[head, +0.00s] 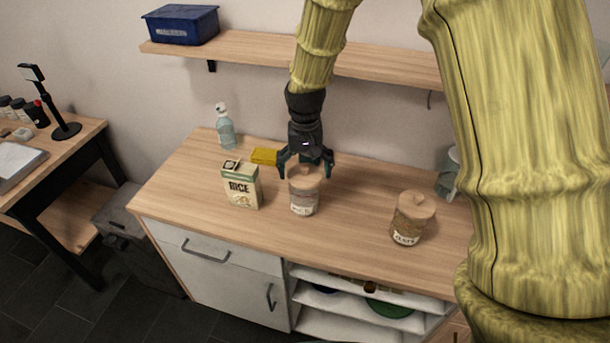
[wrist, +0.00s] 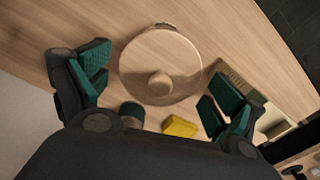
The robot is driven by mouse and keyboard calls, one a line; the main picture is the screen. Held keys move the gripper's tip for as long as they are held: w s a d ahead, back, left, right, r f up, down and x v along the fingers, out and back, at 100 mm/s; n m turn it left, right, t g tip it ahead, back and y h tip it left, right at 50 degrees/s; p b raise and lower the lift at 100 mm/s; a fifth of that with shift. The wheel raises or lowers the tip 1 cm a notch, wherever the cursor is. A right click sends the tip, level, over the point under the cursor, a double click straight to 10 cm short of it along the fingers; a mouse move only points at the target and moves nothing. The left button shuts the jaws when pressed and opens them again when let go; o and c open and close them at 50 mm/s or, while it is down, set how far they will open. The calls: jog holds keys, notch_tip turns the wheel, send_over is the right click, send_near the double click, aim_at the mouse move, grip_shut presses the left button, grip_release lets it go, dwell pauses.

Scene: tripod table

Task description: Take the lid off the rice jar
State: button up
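The rice jar (head: 304,203) stands upright on the wooden counter, with a label and a round light-wood lid (head: 306,174) with a knob. From above, the lid shows in the wrist view (wrist: 160,66) with its knob near the middle. My gripper (head: 306,166) is above the jar, pointing down, its fingers spread on either side of the lid. In the wrist view the open fingers (wrist: 158,92) have green pads and hold nothing. Whether any finger touches the lid cannot be told. A second lidded jar (head: 409,220) stands to the right.
A rice carton (head: 242,186) stands close on the left of the rice jar. A yellow sponge-like block (head: 264,156) and a clear pump bottle (head: 225,127) are behind. A glass container (head: 449,172) is at the right. A shelf (head: 250,50) runs above the counter (head: 345,220).

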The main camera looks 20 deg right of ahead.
jog(key=shift+w+f, duration=0.1)
jog(key=c, duration=1)
jog(key=shift+s, duration=0.2)
jog(key=shift+c, duration=0.5)
jog(key=shift+s+f, duration=0.1)
jog(key=shift+f, duration=0.05)
